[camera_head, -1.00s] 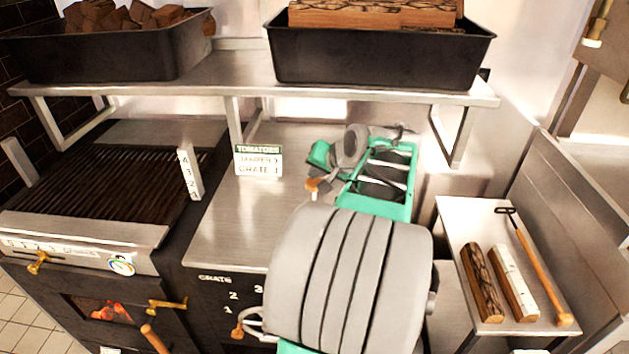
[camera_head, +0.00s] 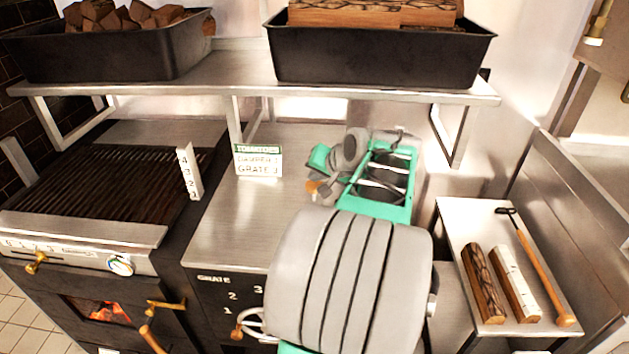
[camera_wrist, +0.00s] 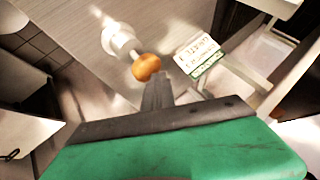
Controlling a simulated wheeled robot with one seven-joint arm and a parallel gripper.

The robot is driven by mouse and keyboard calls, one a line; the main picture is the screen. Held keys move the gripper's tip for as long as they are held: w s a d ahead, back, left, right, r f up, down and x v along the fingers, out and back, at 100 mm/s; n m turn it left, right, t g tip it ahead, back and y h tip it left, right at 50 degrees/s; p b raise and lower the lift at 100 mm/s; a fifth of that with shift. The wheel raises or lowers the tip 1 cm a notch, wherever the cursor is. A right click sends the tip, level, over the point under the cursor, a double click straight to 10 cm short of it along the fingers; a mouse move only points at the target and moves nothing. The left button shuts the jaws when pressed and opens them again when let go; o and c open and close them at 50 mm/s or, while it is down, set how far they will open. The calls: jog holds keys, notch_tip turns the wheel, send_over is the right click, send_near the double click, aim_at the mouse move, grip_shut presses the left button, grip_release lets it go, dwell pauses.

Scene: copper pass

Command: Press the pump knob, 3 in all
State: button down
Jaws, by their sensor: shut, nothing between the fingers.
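The pump knob (camera_wrist: 146,67) is a round orange knob on a thin stem, beside a pale metal body (camera_wrist: 118,38) in the wrist view. In the head view the knob (camera_head: 312,186) shows as a small orange patch on the steel counter, partly hidden by my gripper. My gripper (camera_wrist: 158,78) is shut and empty, its dark fingertips right at the knob's edge in the wrist view. I cannot tell whether they touch it. In the head view my gripper (camera_head: 325,189) is just right of the knob, and my arm covers the area in front.
A tomatoes sign (camera_head: 258,161) stands on the counter left of the knob. A grill (camera_head: 100,180) with a lit firebox is at left. A shelf (camera_head: 235,88) with two black bins crosses above. Logs and a poker lie on a side table (camera_head: 465,215) at right.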

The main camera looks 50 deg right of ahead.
aim_at(315, 185)
jog(key=shift+f+b, duration=0.75)
jog(key=shift+f, duration=0.45)
dwell(0.6)
jog(key=shift+r, duration=0.15)
jog(key=shift+r+p, duration=1.65)
jog(key=shift+r, duration=0.35)
jog(key=shift+r, duration=0.1)
notch_tip(315, 185, up, 5)
jog(key=p, duration=0.3)
jog(key=shift+p, duration=0.4)
jog(key=shift+a, duration=0.1)
dwell(1.1)
